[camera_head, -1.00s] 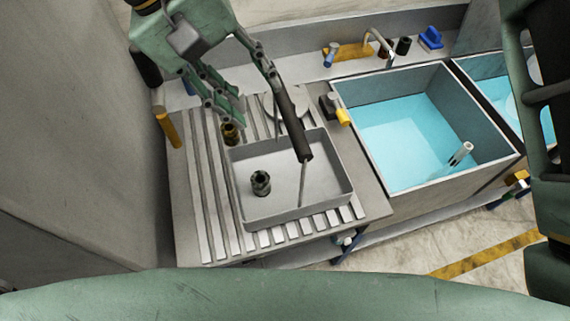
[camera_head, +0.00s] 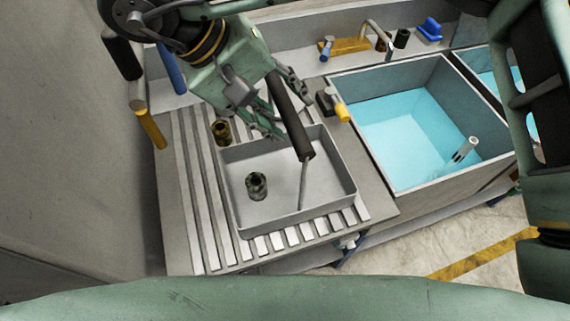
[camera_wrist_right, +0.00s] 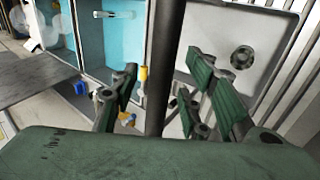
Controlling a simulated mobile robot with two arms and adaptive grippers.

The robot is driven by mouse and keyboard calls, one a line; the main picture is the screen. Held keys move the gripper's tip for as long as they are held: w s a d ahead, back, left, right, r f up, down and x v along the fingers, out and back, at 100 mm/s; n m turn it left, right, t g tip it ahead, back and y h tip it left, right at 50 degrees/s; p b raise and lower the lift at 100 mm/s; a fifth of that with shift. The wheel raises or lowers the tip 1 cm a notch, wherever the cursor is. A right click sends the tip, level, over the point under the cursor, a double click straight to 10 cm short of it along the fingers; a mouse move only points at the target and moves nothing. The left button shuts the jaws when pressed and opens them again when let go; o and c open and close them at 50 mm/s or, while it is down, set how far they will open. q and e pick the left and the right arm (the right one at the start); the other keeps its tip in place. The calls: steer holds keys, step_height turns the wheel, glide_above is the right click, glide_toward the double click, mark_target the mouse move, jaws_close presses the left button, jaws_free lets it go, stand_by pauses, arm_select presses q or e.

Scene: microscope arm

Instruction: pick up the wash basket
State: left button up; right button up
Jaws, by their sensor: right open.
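A shallow grey rectangular tray (camera_head: 285,213), perhaps the wash basket, sits on the ribbed draining board. A dark thick rod (camera_head: 294,125) with a thin lower shaft slants over it, like a handle; I cannot tell where it joins. A small dark ribbed part (camera_head: 257,186) lies inside the tray. My right gripper (camera_head: 277,112) is open just beyond the tray's far edge, at the rod's upper part. In the right wrist view the rod (camera_wrist_right: 166,45) passes between the open fingers, with no clear grip. The tray (camera_wrist_right: 252,18) is at upper right there. My left gripper is not in view.
A sink (camera_head: 395,70) of blue water lies to the right. A grey and yellow fitting (camera_head: 334,104) stands between board and sink. A brass-coloured part (camera_head: 222,132) is beside the tray, and a yellow cylinder (camera_head: 151,129) is at the board's left edge. A wall closes the left.

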steer(key=shift+d+f, duration=0.3)
steer(key=shift+f, duration=0.05)
steer(key=shift+c, duration=0.4)
steer(key=shift+a, duration=0.1)
jaws_close()
steer(key=shift+r, duration=0.1)
